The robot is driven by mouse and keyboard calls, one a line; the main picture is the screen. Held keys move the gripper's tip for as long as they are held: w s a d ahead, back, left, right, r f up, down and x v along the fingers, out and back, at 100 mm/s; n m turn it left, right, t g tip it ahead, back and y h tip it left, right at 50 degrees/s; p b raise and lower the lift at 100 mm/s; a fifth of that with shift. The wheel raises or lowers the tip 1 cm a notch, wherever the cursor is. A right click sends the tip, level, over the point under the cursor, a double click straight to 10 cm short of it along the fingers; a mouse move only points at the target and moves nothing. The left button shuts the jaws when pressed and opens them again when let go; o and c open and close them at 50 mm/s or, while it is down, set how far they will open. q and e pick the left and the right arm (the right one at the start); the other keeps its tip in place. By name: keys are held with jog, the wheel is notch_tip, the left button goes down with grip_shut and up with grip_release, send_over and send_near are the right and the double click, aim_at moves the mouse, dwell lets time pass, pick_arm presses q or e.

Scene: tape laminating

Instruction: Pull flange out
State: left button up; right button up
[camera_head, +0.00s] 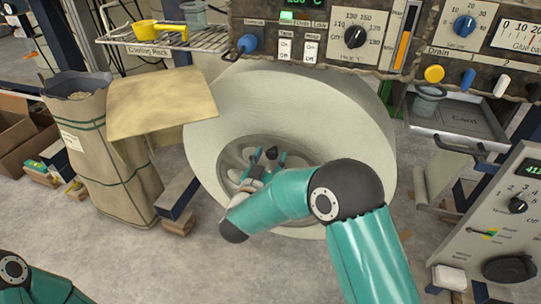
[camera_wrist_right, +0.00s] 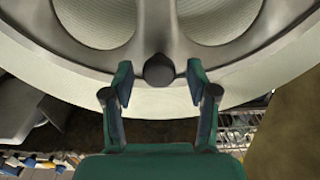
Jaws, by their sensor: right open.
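The flange (camera_head: 236,154) is a grey metal disc with spokes, set in the core of the large pale roll (camera_head: 300,105) in the head view. In the right wrist view the flange (camera_wrist_right: 215,48) fills the top, with a dark round knob (camera_wrist_right: 159,71) at its lower middle. My right gripper (camera_head: 262,160) reaches in front of the flange, and its arm hides part of it. Its fingers (camera_wrist_right: 159,82) are open on either side of the knob, with gaps to both sides. My left gripper is out of view; only part of its arm shows at the bottom left.
A tan sheet (camera_head: 160,105) sticks out left of the roll, above a brown sack (camera_head: 105,160). A cooling rack (camera_head: 190,40) is behind it. Control panels (camera_head: 330,40) hang above the roll, and a grey control box (camera_head: 500,230) stands at right. The floor in front is clear.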

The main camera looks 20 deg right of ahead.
jog(key=v, duration=1.1)
jog(key=shift+w, duration=0.15)
jog(key=d+f+g, duration=0.4)
jog(key=d+f, duration=0.8)
jog(key=d, duration=0.4)
jog(key=s+f+n+g+y, duration=0.2)
jog(key=s+f+y, duration=0.3)
jog(key=f, duration=0.7)
jog(key=s+a+f+n+g+y, duration=0.1)
jog(key=s+a+f+g+y, duration=0.2)
jog(key=s+a+f+y, duration=0.3)
jog(key=s+a+f+n+g+y, duration=0.25)
jog(key=s+a+g, duration=0.4)
jog(key=s, duration=0.65)
notch_tip(320, 180, up, 32)
jog(key=a+t+p, duration=0.1)
jog(key=p, duration=3.1)
jog(key=shift+s+a+m, duration=0.3)
jog(key=shift+s+m, duration=0.05)
